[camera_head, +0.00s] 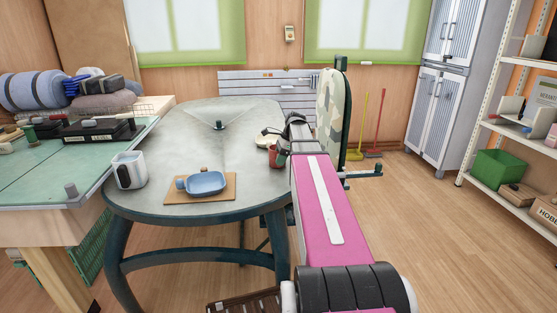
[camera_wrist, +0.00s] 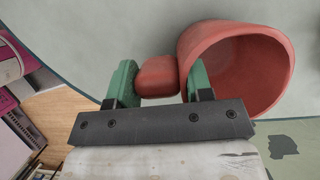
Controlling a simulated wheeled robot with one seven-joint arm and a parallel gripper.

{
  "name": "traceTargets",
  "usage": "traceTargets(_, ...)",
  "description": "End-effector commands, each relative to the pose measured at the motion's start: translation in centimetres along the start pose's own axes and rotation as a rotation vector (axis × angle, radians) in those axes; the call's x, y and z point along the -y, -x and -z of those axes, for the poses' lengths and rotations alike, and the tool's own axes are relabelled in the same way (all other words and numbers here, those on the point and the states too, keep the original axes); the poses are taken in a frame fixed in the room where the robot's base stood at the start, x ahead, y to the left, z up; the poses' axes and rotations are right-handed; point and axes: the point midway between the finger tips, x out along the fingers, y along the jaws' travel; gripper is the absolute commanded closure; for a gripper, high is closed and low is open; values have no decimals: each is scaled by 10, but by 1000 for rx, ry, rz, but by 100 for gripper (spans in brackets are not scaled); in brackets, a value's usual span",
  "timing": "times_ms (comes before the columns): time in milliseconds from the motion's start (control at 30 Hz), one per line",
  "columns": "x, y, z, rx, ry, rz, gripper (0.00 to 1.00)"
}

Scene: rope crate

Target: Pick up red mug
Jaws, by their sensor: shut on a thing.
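The red mug (camera_head: 277,157) is at the right side of the round grey table (camera_head: 150,207) in the head view, partly hidden by my arm. In the wrist view the mug (camera_wrist: 238,68) fills the right side, its open mouth facing right. My gripper (camera_wrist: 160,85) has its green fingers closed about the mug's rounded handle (camera_wrist: 157,76), one finger on each side, the right one between handle and body. In the head view my gripper (camera_head: 284,137) is at the mug, mostly hidden behind my arm. I cannot tell whether the mug touches the table.
A white mug (camera_head: 129,170) and a blue dish (camera_head: 205,182) on a brown board (camera_head: 228,193) stand at the table's front. A pale round item (camera_head: 262,142) lies beside the red mug. A patterned ironing board (camera_head: 333,105) stands upright just right of the table.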

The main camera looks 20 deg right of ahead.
Motion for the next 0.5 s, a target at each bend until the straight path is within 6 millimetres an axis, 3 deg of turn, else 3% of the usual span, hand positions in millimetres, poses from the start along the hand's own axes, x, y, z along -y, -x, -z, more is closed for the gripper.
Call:
traceTargets(267,0,9,-4,0,1,0,87)
traceTargets(500,0,40,-16,0,1,1,87)
